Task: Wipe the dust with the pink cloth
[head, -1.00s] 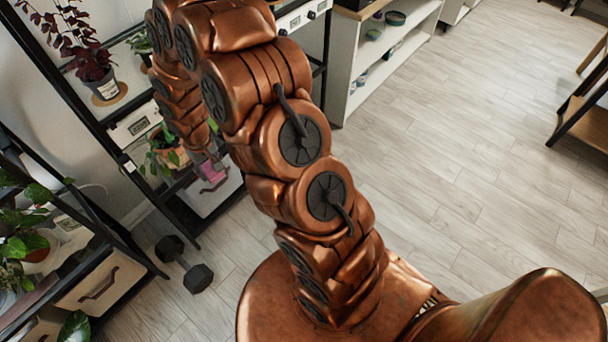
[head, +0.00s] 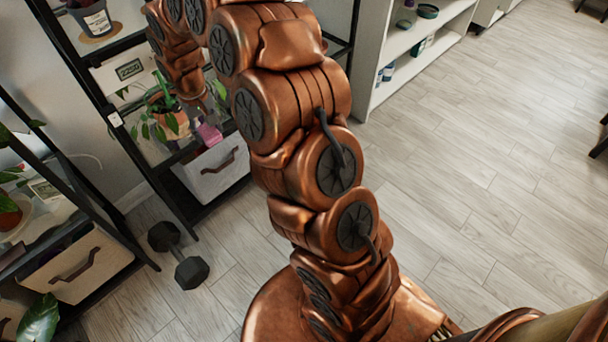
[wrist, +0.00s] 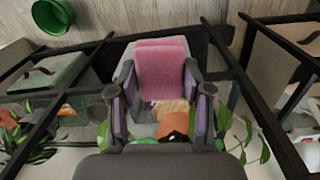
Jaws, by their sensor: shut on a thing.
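The pink cloth (wrist: 161,70) is folded between the fingers of my gripper (wrist: 158,100) in the wrist view, and the fingers are shut on it. In the head view, the pink cloth (head: 208,133) shows small below the end of my arm, in front of the shelf rack (head: 112,107). My gripper (head: 203,112) is there beside a terracotta potted plant (head: 172,122) on a shelf board. In the wrist view, an orange pot (wrist: 174,124) shows just beyond the gripper. I cannot make out any dust, and cannot tell whether the cloth touches the shelf.
A white drawer box (head: 215,168) sits under that shelf. A second rack with a drawer box (head: 78,268) and plants stands at the left. A dumbbell (head: 180,256) lies on the floor. A green bucket (wrist: 53,16) shows in the wrist view. The floor at right is clear.

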